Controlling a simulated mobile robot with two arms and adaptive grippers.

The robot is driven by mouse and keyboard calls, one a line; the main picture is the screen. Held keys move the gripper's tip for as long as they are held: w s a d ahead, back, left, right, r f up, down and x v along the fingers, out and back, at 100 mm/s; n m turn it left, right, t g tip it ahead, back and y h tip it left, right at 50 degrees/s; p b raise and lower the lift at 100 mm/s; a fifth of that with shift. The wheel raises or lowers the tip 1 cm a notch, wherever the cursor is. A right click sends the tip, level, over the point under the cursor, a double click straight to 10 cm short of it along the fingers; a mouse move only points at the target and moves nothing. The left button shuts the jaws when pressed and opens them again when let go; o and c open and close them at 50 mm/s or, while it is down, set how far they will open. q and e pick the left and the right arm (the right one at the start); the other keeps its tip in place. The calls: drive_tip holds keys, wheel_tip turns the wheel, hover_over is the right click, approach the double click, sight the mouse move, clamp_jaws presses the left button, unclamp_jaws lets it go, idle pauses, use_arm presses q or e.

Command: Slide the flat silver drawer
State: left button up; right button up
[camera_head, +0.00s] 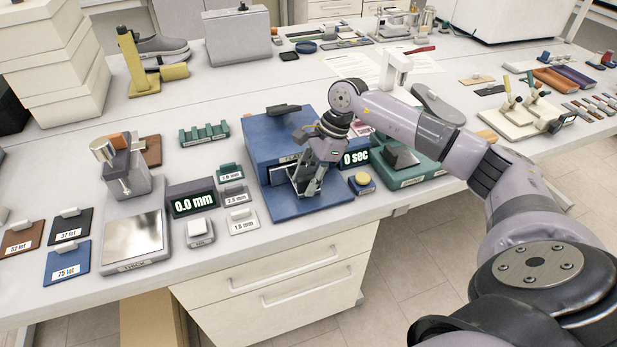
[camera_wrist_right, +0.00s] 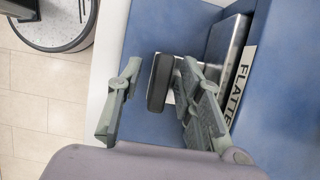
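The blue device (camera_head: 272,137) labelled "FLATTE…" stands at the table's front middle, with a blue base plate (camera_head: 285,208) jutting forward. The flat silver drawer (camera_wrist_right: 231,55) shows at its front in the right wrist view, partly hidden by my gripper. A dark upright handle (camera_wrist_right: 158,82) sticks out in front of it. My right gripper (camera_head: 306,187) is at the front of the device, its fingers spread on both sides of the handle in the right wrist view (camera_wrist_right: 160,105). The handle sits closer to the right-hand finger; contact cannot be told. My left gripper is not in view.
A "0 sec" display (camera_head: 356,157) and a yellow button (camera_head: 363,179) stand right of the device. Left are a "0.0 mm" display (camera_head: 191,198), small labelled blocks and a silver-topped plate (camera_head: 133,238). The table's front edge is close.

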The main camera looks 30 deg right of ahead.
clamp_jaws()
idle(0.7)
